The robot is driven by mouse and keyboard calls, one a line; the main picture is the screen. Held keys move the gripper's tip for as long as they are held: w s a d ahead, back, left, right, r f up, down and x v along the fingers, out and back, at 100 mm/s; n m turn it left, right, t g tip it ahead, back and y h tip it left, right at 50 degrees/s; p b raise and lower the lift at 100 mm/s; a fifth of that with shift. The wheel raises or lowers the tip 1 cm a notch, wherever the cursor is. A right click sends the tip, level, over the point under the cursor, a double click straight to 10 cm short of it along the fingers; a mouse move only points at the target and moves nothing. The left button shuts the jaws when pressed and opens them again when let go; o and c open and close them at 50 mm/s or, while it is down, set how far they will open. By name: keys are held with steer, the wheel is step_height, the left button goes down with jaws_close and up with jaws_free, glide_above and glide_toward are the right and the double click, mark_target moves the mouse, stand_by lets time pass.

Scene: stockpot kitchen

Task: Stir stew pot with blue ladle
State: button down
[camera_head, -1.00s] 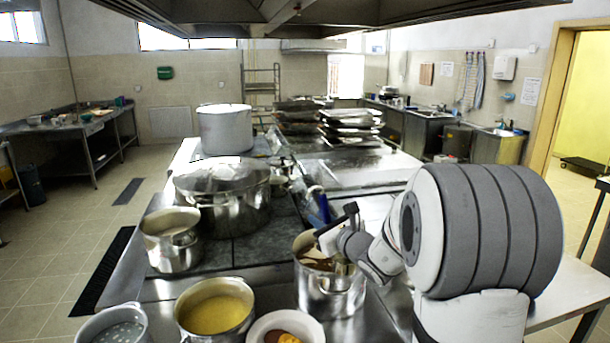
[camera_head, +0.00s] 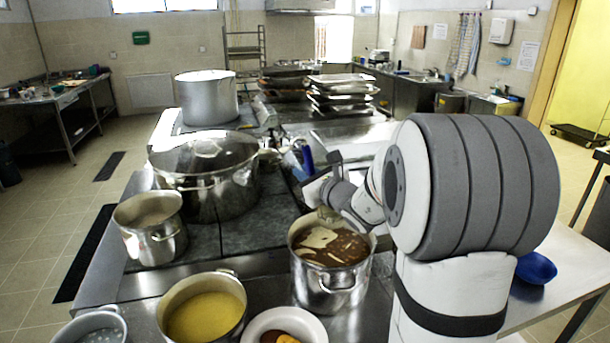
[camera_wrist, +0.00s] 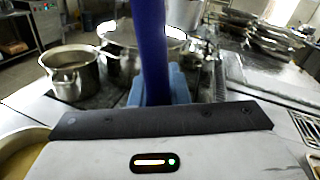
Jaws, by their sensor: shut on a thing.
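The stew pot (camera_head: 331,283) is a steel pot with brown stew and paler patches, at the front centre of the cooking island in the head view. My gripper (camera_head: 312,184) is above the far rim of this pot. In the wrist view its blue fingers (camera_wrist: 160,88) are shut around an upright blue handle. This is the blue ladle (camera_wrist: 151,40), whose handle also shows in the head view (camera_head: 307,158). The ladle's lower end is hidden or cannot be made out, so I cannot tell how deep it sits in the stew.
A pot of yellow soup (camera_head: 205,312) and a white bowl (camera_head: 313,326) stand in front. A smaller steel pot (camera_head: 150,240) and a large lidded pot (camera_head: 217,200) stand left. A tall pot (camera_head: 207,100) and stacked trays (camera_head: 343,92) are behind. A blue bowl (camera_head: 536,268) lies on the right table.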

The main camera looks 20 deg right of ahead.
steer(key=shift+s, duration=0.15)
step_height(320, 180, down, 14)
steer(key=b, duration=1.5)
steer(key=shift+f, duration=0.25)
steer(key=shift+d, duration=0.1)
